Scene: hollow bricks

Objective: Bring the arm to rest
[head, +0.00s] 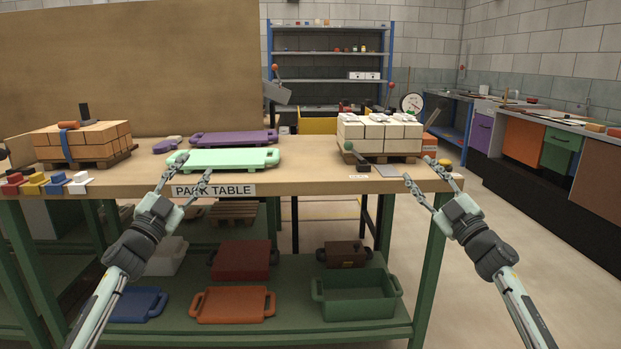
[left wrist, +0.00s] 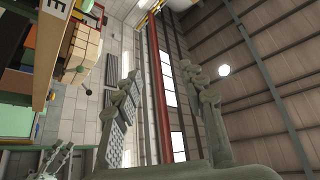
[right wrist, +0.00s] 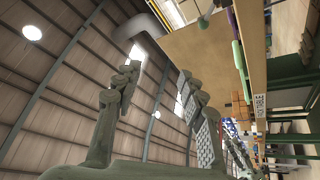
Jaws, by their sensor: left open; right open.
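My left gripper (head: 182,177) is open and empty, raised in front of the pack table's front edge, near the "PACK TABLE" label. In the left wrist view its two fingers (left wrist: 160,100) stand apart with nothing between them. My right gripper (head: 430,180) is open and empty, at the right front corner of the pack table (head: 310,180). In the right wrist view its fingers (right wrist: 155,100) are spread, with the ceiling behind them. Neither gripper appears to touch anything, though the exact gap to the table edge is hard to tell.
A mint tray (head: 222,159) and purple tray (head: 234,137) lie mid-table. Brick stacks on pallets stand left (head: 85,142) and right (head: 380,135). Small coloured blocks line the left front edge. The lower shelf holds a green crate (head: 356,296) and several trays. Floor at right is clear.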

